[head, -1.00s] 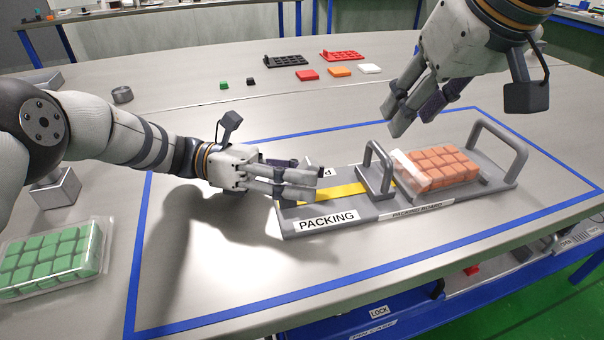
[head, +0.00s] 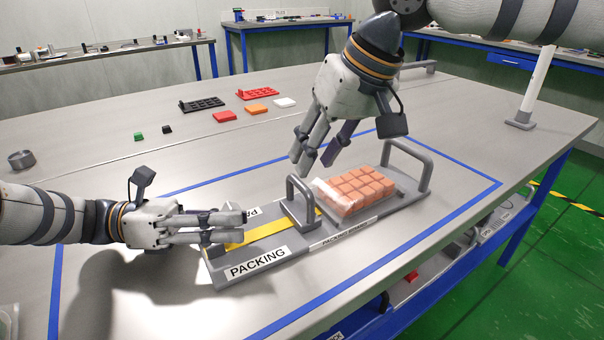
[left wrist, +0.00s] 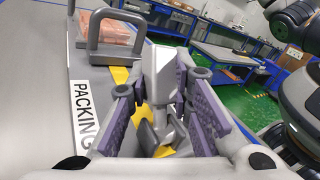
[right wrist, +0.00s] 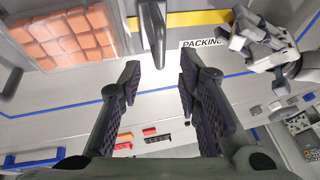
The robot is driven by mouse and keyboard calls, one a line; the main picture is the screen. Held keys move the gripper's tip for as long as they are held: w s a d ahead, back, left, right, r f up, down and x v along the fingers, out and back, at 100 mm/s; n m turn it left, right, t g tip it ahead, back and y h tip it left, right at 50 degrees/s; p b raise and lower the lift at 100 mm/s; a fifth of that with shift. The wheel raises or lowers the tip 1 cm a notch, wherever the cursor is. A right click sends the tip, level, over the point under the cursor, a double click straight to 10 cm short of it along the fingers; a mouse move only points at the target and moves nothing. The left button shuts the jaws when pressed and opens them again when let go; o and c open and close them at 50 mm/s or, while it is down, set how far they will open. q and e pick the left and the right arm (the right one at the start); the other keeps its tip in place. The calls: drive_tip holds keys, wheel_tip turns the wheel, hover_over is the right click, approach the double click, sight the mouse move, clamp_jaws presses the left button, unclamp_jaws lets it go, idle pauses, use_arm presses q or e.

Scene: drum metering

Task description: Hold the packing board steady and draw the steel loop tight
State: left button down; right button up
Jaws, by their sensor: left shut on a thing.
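The grey packing board (head: 296,252) lies on the table, with a yellow strip and PACKING labels. My left gripper (head: 240,226) is shut on the board's left end; its fingers close around a grey part there in the left wrist view (left wrist: 163,85). The steel loop (head: 290,188) stands upright on a crosspiece mid-board, beside a clear pack of orange blocks (head: 355,190). My right gripper (head: 316,165) is open and empty above the loop. In the right wrist view the loop (right wrist: 153,35) lies just beyond the gap between the fingertips.
A second, fixed grey handle (head: 424,165) stands at the board's far right end. A blue outline (head: 470,205) surrounds the board on the table. Red, orange and white pieces and trays (head: 255,108) lie toward the back. The table right of the board is clear.

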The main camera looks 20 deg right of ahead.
sight(302, 182)
drive_tip(key=x, duration=0.5)
drive_tip(key=shift+c, duration=0.5)
clamp_jaws()
drive_tip(key=shift+s+a, duration=0.3)
drive_tip(key=shift+a, duration=0.95)
drive_tip(key=shift+s+a, duration=0.25)
drive_tip(key=shift+a, duration=1)
drive_tip(key=shift+s+a, duration=0.3)
drive_tip(key=shift+a, duration=0.9)
drive_tip(key=shift+o, duration=0.5)
unclamp_jaws()
drive_tip(key=shift+r, duration=0.1)
drive_tip(key=shift+d, duration=0.15)
